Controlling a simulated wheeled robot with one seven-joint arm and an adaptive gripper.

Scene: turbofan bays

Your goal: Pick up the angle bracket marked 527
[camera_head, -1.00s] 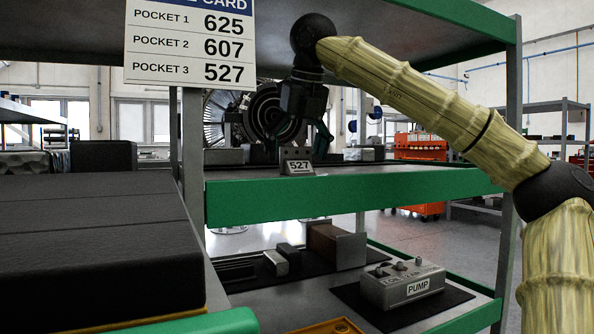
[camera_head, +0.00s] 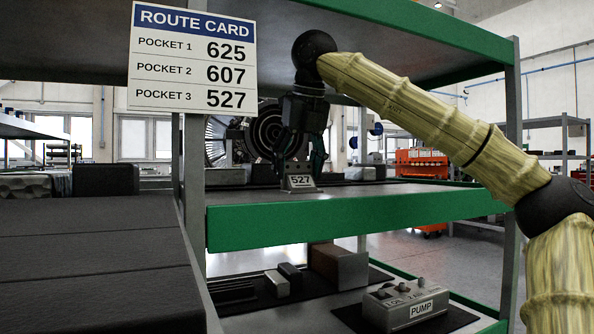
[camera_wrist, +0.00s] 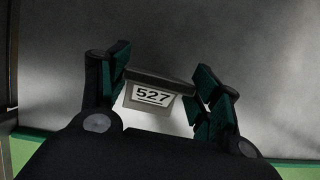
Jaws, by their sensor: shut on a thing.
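The angle bracket marked 527 (camera_head: 300,182) is a small grey metal piece with a white number label on its front. It stands upright near the front edge of the green-edged shelf (camera_head: 350,219) and appears to rest on it. My gripper (camera_head: 299,168) points down over the bracket with its fingers closed on the bracket's sides. In the wrist view the bracket (camera_wrist: 153,97) sits between the two dark green finger pads of my gripper (camera_wrist: 165,86), its 527 label facing the camera. The right pad's contact is hard to make out there.
A route card (camera_head: 192,58) hangs at upper left, listing pockets 625, 607 and 527. A shelf board lies above my gripper and a metal post (camera_head: 193,150) stands to its left. The lower shelf holds a PUMP box (camera_head: 405,307) and several blocks. Dark cases fill the left.

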